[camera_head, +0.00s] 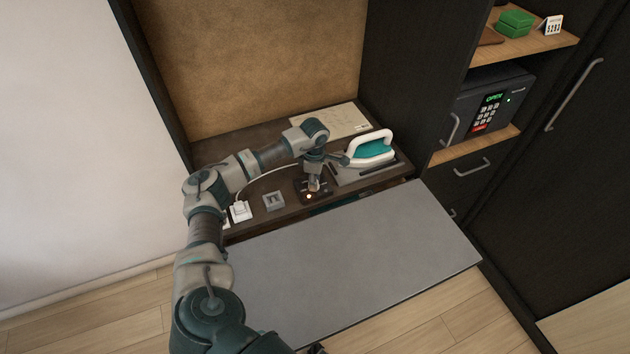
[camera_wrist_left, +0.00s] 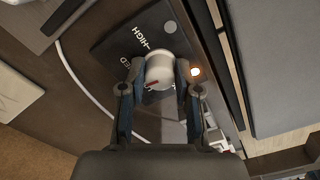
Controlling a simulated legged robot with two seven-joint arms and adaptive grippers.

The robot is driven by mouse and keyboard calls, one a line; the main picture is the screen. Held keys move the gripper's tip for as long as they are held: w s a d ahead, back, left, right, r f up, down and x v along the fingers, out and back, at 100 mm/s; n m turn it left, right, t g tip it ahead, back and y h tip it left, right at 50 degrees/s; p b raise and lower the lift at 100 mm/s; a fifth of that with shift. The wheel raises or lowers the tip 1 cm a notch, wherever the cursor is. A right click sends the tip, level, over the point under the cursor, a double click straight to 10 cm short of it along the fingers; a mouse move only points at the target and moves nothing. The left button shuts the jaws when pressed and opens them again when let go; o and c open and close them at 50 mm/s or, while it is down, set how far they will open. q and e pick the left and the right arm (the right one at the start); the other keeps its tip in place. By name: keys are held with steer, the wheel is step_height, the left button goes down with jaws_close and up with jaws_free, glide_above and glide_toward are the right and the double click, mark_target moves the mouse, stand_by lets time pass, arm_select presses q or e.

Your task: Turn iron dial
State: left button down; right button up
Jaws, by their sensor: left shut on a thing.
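The iron dial (camera_wrist_left: 161,69) is a pale round knob with a red mark, on a dark plate (camera_wrist_left: 112,45) where "HIGH" and "MED" can be read in the left wrist view. My left gripper (camera_wrist_left: 158,84) has one finger on each side of the dial and is shut on it. In the head view the left gripper (camera_head: 314,184) points down at the dial plate, and hides much of the dial.
A grey board (camera_head: 355,265) extends in front of the dark counter. A white plug (camera_head: 240,211) with a cord and a grey square socket (camera_head: 274,201) are left of the dial. A safe (camera_head: 490,110) stands in the cabinet at right.

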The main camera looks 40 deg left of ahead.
arm_select(q)
steer(key=m, duration=0.4)
steer(key=shift+s+a+f+m, duration=0.15)
steer(key=shift+m, duration=0.15)
steer(key=m+b, duration=0.1)
steer(key=m, duration=0.8)
steer(key=shift+b, duration=0.35)
steer(key=m, duration=0.3)
steer(key=shift+m, duration=0.3)
steer(key=shift+m+b, duration=0.45)
steer(key=shift+m, duration=1.05)
arm_select(e)
steer(key=w+r, duration=0.4)
steer(key=w, duration=0.1)
steer(key=shift+a+r, duration=0.25)
steer(key=shift+a, duration=0.15)
steer(key=shift+w+r, duration=0.15)
steer(key=shift+w, duration=0.1)
arm_select(q)
steer(key=c, duration=0.8)
jaws_free()
arm_select(e)
steer(key=shift+s, duration=0.25)
